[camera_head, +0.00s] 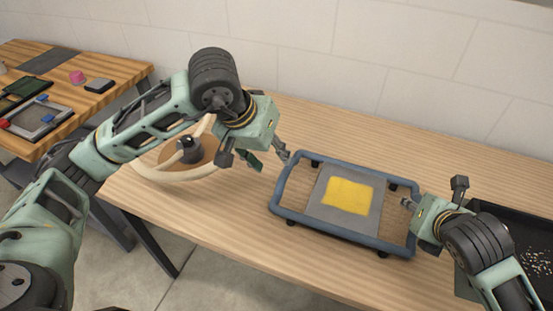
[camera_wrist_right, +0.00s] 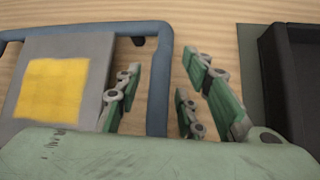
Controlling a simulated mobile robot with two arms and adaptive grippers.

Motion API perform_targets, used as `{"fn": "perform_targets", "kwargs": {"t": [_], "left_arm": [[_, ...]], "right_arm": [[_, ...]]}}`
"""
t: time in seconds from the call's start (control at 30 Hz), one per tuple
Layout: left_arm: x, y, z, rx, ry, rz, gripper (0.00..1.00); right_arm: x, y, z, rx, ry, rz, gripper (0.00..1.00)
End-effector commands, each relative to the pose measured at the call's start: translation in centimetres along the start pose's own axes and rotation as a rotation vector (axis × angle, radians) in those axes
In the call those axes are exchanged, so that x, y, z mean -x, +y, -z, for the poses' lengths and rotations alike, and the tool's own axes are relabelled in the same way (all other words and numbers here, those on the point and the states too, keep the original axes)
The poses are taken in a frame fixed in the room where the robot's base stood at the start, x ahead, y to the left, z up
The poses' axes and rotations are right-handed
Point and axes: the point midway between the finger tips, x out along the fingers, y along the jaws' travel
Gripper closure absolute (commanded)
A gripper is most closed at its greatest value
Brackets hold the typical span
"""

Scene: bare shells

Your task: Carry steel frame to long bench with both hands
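The steel frame (camera_head: 342,232) is a blue-grey rounded tube rectangle on short dark feet, standing on a light wooden bench (camera_head: 225,222). A grey plate with a yellow square (camera_head: 347,196) lies within its outline. My left gripper (camera_head: 268,160) is open and empty just off the frame's far left corner. My right gripper (camera_head: 409,212) is at the frame's right end. In the right wrist view, the right gripper (camera_wrist_right: 158,88) is open, with its fingers on either side of the frame's right rail (camera_wrist_right: 158,75) and gaps showing. I cannot tell which surface is the long bench.
A black tray (camera_head: 520,235) with small pale bits stands right of the frame. A pale hose loop (camera_head: 165,175) and a dark knob (camera_head: 189,148) lie left of it. Another wooden table (camera_head: 60,85) with small items stands at the left. A block wall (camera_head: 330,40) runs behind.

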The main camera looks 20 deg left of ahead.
Motion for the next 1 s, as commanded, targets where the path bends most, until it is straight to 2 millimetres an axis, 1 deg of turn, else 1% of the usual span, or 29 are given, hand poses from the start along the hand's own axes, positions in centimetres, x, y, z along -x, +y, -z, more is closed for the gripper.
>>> {"fn": "perform_targets", "kwargs": {"t": [0.03, 0.17, 0.27, 0.5, 0.6, 0.73, 1.0], "left_arm": [[0.4, 0.0, 0.0, 0.000, 0.002, 0.001, 0.64], [0.9, 0.0, 0.0, 0.001, 0.001, 0.001, 0.64], [0.9, 0.0, 0.0, 0.001, 0.000, 0.001, 0.64], [0.9, 0.0, 0.0, 0.001, 0.000, 0.000, 0.64], [0.9, 0.0, 0.0, 0.001, 0.000, 0.000, 0.64], [0.9, 0.0, 0.0, 0.001, 0.000, 0.000, 0.64], [0.9, 0.0, 0.0, 0.001, 0.000, 0.000, 0.64]], "right_arm": [[0.0, 0.0, 0.0, 0.000, 0.000, 0.000, 0.64], [0.7, 0.0, -0.1, 0.002, -0.002, -0.001, 0.64], [2.0, 0.0, -0.1, 0.002, -0.003, -0.001, 0.64], [5.9, 0.0, -0.1, 0.003, -0.003, 0.000, 0.64], [6.9, 0.0, 0.0, 0.001, -0.001, 0.000, 0.64], [7.5, 0.0, 0.0, 0.001, -0.001, 0.000, 0.64], [7.5, 0.0, 0.0, 0.000, 0.000, 0.000, 0.64]]}}
